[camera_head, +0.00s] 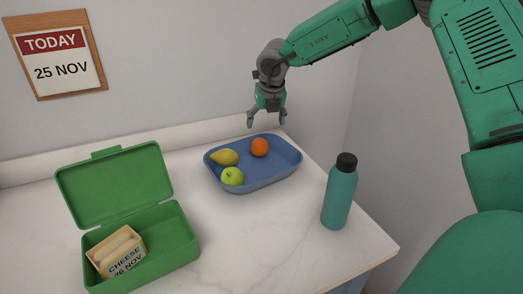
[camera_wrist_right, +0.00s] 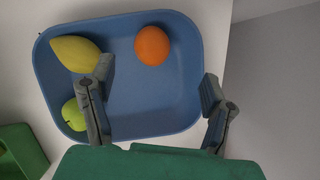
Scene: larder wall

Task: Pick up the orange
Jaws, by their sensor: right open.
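The orange (camera_head: 259,147) lies in a blue tray (camera_head: 272,180) on the counter, towards the tray's back. In the right wrist view the orange (camera_wrist_right: 152,45) sits near the tray's upper rim, beyond and between the fingers. My right gripper (camera_head: 267,122) is open and empty above the back of the tray, apart from the orange. Its two fingers show in the wrist view (camera_wrist_right: 157,105), spread wide. A yellow lemon or mango-like fruit (camera_head: 224,157) and a green apple (camera_head: 232,176) share the tray, to the left of the orange. My left gripper is not in view.
A teal bottle with a black cap (camera_head: 339,195) stands right of the tray near the counter's edge. An open green lunchbox (camera_head: 160,245) at the left holds a box labelled cheese (camera_head: 118,256). A wall is close behind the tray.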

